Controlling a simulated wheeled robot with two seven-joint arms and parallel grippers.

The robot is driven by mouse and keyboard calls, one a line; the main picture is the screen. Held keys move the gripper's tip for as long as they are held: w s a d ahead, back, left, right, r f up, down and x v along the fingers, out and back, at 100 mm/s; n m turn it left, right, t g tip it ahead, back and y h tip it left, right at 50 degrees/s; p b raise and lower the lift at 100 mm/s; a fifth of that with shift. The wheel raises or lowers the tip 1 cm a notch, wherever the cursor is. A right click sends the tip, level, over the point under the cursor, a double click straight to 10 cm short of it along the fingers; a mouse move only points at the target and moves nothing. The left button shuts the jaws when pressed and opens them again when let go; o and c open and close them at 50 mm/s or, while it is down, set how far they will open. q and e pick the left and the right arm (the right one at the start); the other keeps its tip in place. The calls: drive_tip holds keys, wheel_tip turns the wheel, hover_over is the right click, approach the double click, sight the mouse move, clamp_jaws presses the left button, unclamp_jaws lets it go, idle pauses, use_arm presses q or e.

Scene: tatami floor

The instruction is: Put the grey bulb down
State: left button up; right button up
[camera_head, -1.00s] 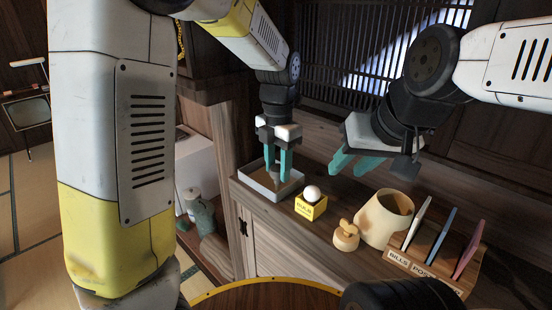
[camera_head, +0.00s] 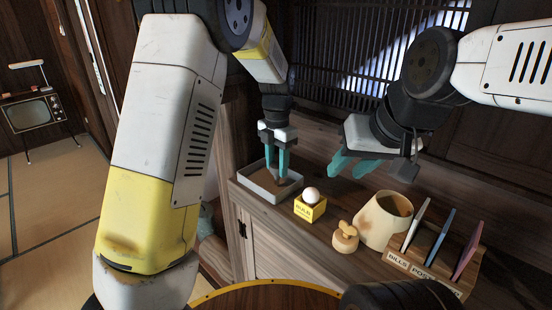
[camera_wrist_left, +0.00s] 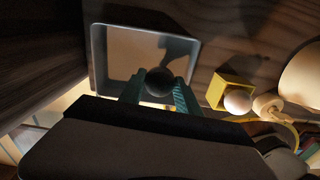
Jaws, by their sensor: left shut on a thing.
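My left gripper (camera_head: 279,166) points down over the shallow grey tray (camera_head: 253,189) at the left end of the wooden counter. In the left wrist view it is shut on the grey bulb (camera_wrist_left: 159,82), which looks dark and round between the teal fingertips. The tray's rim shows behind it in that view (camera_wrist_left: 95,60). In the head view the bulb is mostly hidden by the fingers. I cannot tell whether the bulb touches the tray floor. My right gripper (camera_head: 352,168) is open and empty above the back of the counter.
A yellow box marked BULB (camera_head: 310,212) holds a white bulb (camera_head: 311,195) just right of the tray. Further right stand a small wooden object (camera_head: 345,238), a cream cup (camera_head: 384,219) and a letter rack (camera_head: 430,275). A slatted wall is behind.

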use_arm(q)
drive_tip(key=shift+f, duration=0.35)
drive_tip(key=o, duration=1)
drive_tip(key=shift+c, duration=0.2)
drive_tip(key=shift+r, duration=0.1)
wheel_tip(320, 180, up, 12)
drive_tip(key=shift+r, duration=0.25)
